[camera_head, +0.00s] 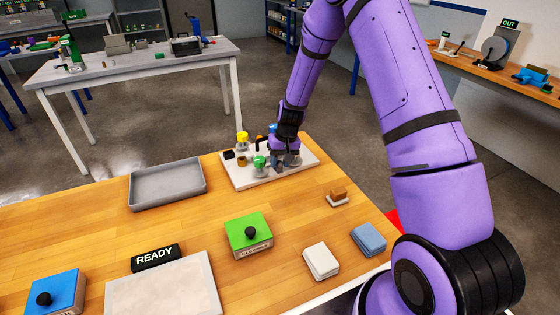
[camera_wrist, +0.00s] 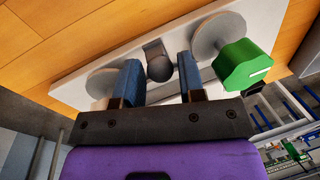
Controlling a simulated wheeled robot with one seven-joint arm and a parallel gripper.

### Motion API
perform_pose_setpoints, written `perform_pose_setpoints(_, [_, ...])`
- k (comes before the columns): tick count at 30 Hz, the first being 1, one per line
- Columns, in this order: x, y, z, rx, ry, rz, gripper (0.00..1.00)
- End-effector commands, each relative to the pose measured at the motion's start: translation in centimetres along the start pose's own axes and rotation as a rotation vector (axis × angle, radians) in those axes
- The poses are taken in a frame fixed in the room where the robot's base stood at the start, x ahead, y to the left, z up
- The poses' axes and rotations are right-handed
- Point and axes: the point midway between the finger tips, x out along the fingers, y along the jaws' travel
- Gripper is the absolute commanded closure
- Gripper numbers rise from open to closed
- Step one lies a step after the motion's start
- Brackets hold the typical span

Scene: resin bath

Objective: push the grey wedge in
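My gripper (camera_head: 284,160) is low over the white plate (camera_head: 236,183) at the back of the wooden table. In the wrist view, the two blue fingers of my gripper (camera_wrist: 158,72) stand apart. A small grey piece with a dark rounded end (camera_wrist: 159,68) lies between them, with a narrow gap on each side. It looks like the grey wedge, but its shape is partly hidden. Pale round discs (camera_wrist: 217,33) flank the fingers on the white plate. A green knob (camera_wrist: 242,66) is close to the right finger; it also shows in the head view (camera_head: 260,161).
A yellow-topped part (camera_head: 242,138) and dark parts crowd the plate near my gripper. A grey tray (camera_head: 167,184) lies to the left.

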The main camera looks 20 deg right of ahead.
Motion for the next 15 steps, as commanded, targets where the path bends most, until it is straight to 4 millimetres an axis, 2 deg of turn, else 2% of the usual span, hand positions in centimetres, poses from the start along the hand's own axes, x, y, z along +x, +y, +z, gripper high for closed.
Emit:
perform_pose_setpoints(5, [-0.02, -0.02, -0.02, 0.000, 0.001, 0.000, 0.63])
perform_pose_setpoints(6, [-0.02, -0.02, -0.02, 0.000, 0.001, 0.000, 0.68])
perform_pose_setpoints(10, [-0.03, -0.03, -0.02, 0.000, 0.001, 0.000, 0.98])
perform_pose_setpoints(15, [-0.03, -0.08, -0.20, 0.000, 0.001, 0.000, 1.00])
